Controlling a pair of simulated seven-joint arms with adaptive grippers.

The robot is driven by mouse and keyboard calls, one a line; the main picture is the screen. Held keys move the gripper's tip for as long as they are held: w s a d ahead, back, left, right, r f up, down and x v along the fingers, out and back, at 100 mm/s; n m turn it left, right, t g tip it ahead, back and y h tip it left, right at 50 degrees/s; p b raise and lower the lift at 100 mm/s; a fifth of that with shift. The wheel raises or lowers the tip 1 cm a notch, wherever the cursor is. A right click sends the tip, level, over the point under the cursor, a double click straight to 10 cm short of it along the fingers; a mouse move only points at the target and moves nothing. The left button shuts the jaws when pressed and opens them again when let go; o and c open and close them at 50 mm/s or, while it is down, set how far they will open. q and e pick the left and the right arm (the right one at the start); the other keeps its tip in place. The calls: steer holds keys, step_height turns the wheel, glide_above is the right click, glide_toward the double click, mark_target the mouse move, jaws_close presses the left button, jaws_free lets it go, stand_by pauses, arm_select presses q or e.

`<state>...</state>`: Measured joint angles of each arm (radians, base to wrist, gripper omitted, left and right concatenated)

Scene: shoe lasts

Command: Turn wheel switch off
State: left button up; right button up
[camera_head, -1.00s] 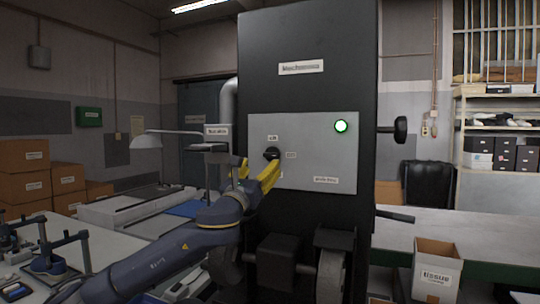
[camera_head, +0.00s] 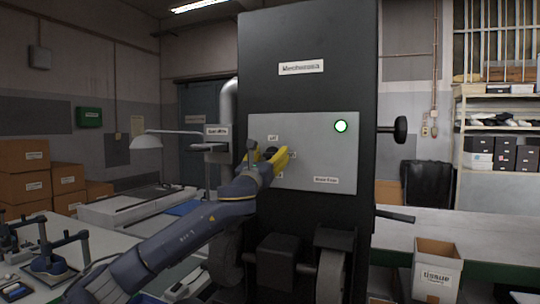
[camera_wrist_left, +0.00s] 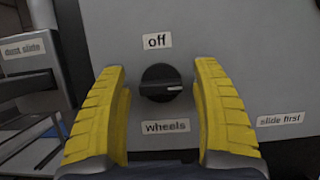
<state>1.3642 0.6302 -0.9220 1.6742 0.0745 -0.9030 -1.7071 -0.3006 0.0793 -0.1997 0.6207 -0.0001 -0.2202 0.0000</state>
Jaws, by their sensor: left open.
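The wheel switch is a round black knob (camera_wrist_left: 162,83) on a grey panel (camera_wrist_left: 240,60). The left wrist view shows an "off" label (camera_wrist_left: 157,40) above it and a "wheels" label (camera_wrist_left: 166,127) below it. A pale mark on the knob points right. My left gripper (camera_head: 267,154) has yellow fingers and is in front of the panel. In the left wrist view its fingers (camera_wrist_left: 162,105) are open, one on each side of the knob, with visible gaps. In the head view the fingers partly hide the knob. My right gripper is not in view.
A green lit lamp (camera_head: 341,126) is on the upper right of the panel, which is set in a tall black machine (camera_head: 310,35). A black side knob (camera_head: 400,129) sticks out right. Wheels (camera_head: 331,272) are below the panel.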

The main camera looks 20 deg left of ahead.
arm_select(q)
steer(key=c, duration=1.2)
steer(key=shift+n, duration=0.3)
steer(key=n+y, duration=0.1)
steer(key=n, duration=0.2)
steer(key=n+y, duration=0.2)
steer(key=n, duration=0.1)
steer(key=shift+g+y, duration=0.3)
steer(key=n+y, duration=0.1)
steer(key=n, duration=0.2)
steer(key=n+g+y, duration=0.1)
steer(key=n, duration=0.2)
steer(key=shift+a+n, duration=0.1)
steer(key=shift+n, duration=0.2)
steer(key=n+g+y, duration=0.1)
steer(key=n, duration=0.1)
steer(key=n+g, duration=0.1)
steer(key=n, duration=0.2)
steer(key=shift+f+y, duration=0.1)
steer(key=shift+y, duration=0.3)
steer(key=shift+a+n+g, duration=0.15)
steer(key=shift+n+g, duration=0.75)
steer(key=shift+n, duration=1.2)
